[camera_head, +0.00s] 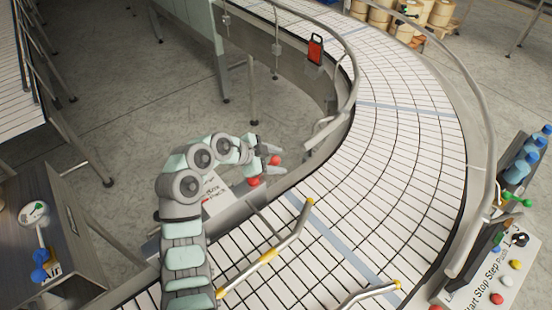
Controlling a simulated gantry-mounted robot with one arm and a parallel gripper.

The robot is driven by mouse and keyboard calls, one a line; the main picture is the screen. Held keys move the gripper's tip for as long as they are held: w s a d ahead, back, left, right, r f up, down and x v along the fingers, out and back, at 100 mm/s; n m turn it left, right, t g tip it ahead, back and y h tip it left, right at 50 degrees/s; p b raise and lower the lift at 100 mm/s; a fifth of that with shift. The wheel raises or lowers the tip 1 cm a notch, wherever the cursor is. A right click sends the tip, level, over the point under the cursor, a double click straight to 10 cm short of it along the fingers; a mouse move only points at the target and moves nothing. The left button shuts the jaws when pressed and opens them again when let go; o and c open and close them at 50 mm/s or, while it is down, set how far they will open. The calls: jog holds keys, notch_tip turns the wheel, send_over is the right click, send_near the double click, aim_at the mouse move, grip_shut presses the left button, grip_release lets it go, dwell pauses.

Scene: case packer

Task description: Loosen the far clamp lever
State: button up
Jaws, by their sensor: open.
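My gripper (279,160) is open, its fingers pointing right over the inner edge of the conveyor. A round red knob (276,160) shows between the fingers; I cannot tell whether they touch it. A second red knob (253,181) shows just below and left of the gripper. These look like lever knobs, but their stems and pivots are mostly hidden by my gripper and arm. I cannot tell for certain which knob belongs to the far clamp lever.
The white slatted conveyor (408,150) curves past on the right. Bent guide rails with yellow ends (268,256) stand over its near part. A button panel (497,277) is at the lower right, near blue bottles (524,160). A grey cabinet (60,220) stands at the left.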

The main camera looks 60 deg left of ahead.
jog(key=shift+c, duration=0.3)
grip_shut()
dwell(1.1)
